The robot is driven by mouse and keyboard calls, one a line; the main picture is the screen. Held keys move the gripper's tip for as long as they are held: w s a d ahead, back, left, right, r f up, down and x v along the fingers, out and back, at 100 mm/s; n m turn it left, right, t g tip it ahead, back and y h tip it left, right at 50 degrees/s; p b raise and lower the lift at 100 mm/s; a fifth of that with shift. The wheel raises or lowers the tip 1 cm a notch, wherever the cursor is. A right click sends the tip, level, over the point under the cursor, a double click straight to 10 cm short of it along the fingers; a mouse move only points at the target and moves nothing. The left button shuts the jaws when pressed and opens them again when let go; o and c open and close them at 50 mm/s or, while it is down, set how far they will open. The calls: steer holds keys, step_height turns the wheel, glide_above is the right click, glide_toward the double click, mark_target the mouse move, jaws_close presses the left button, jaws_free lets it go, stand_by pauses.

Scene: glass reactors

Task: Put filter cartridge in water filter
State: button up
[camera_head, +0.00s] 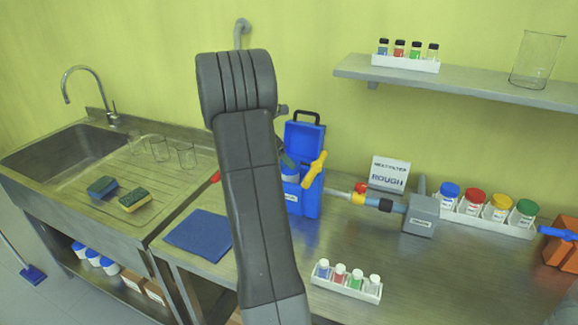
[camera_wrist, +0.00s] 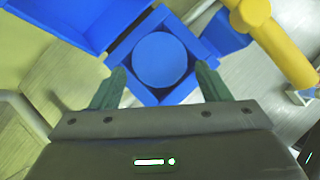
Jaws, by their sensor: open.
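The water filter (camera_head: 303,200) is a blue box with its lid raised and a yellow handle on its right side, standing on the steel bench behind my arm. In the wrist view, its square blue opening (camera_wrist: 120,50) has a round, lighter blue face (camera_wrist: 160,60) in the middle. This looks like the end of a filter cartridge, but its depth cannot be told. My gripper (camera_wrist: 160,76) is open, with its dark green fingers apart on either side of this round face. Whether they touch the box cannot be told. In the head view, my arm hides most of the gripper.
A sign reading "ROUGH" (camera_head: 390,173) stands behind a grey block (camera_head: 421,214) joined by piping to the filter. A rack of lidded jars (camera_head: 470,219), a rack of small vials (camera_head: 344,286) and a blue cloth (camera_head: 199,234) lie around. The front right bench is clear.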

steer(key=v, duration=0.6)
steer(key=shift+r, duration=0.15)
steer(key=shift+c, duration=0.2)
stand_by(0.7)
